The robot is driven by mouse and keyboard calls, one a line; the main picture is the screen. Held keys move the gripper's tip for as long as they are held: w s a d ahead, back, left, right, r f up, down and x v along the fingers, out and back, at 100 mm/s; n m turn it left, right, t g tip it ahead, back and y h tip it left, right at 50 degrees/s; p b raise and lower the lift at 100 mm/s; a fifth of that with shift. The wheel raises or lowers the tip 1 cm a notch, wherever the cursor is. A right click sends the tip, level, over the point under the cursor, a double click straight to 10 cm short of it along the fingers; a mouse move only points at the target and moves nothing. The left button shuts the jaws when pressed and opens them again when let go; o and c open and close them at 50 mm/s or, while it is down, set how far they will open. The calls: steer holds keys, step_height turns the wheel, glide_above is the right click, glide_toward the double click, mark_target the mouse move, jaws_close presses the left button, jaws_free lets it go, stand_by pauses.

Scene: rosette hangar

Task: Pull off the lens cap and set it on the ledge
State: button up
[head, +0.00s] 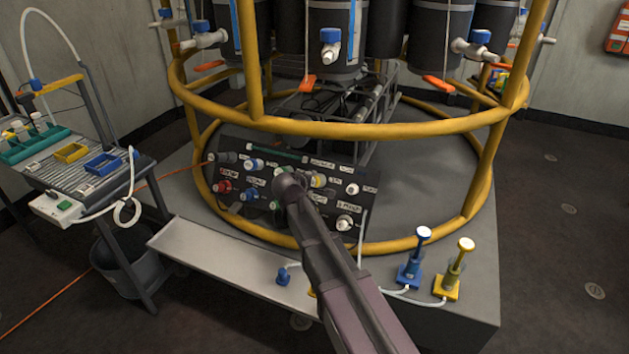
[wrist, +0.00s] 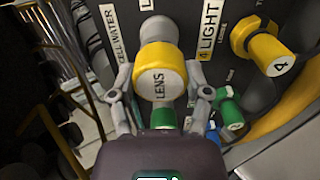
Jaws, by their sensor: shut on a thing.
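The lens cap (wrist: 160,82) is yellow with a pale face marked LENS, seen in the wrist view. My gripper (wrist: 160,98) is shut on it, with one finger on each side. A pale rounded fitting (wrist: 158,30) shows directly behind the cap; I cannot tell whether the two still touch. In the head view my gripper (head: 289,185) is at the middle of the dark labelled panel (head: 235,179), and my arm hides the cap there. The pale, flat ledge (head: 215,252) runs below and left of the panel, its left part bare.
A yellow knob marked 4 (wrist: 266,50) and a green connector (wrist: 229,112) sit close right of the cap. Blue (head: 411,272) and yellow (head: 447,286) plungers stand further right.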

steer(key=shift+p+v, duration=0.5)
steer(key=shift+v, duration=0.5)
steer(key=shift+s+r, duration=0.2)
steer(key=shift+s, duration=0.1)
steer(key=shift+s+a+r+p, duration=0.3)
steer(key=shift+s+r+p, duration=0.1)
steer(key=shift+s+p, duration=0.15)
steer(key=shift+s, duration=0.1)
steer(key=s+a+f+g+y+b, duration=0.1)
steer(key=s+a+f+g+b, duration=0.2)
steer(key=s+f, duration=0.3)
steer(key=s+a+f+g+y+b, duration=0.1)
steer(key=s+a+f+g+b, duration=0.2)
steer(key=s+f, duration=0.3)
steer(key=s+a+f+g+y+b, duration=0.2)
steer(key=s+a+f+g+b, duration=0.1)
steer(key=s, duration=1)
step_height(320, 180, down, 4)
steer(key=shift+s+a+r+g+b, duration=0.1)
steer(key=shift+s+a+g+b, duration=0.35)
steer(key=shift+g, duration=0.55)
steer(key=shift+w, duration=0.1)
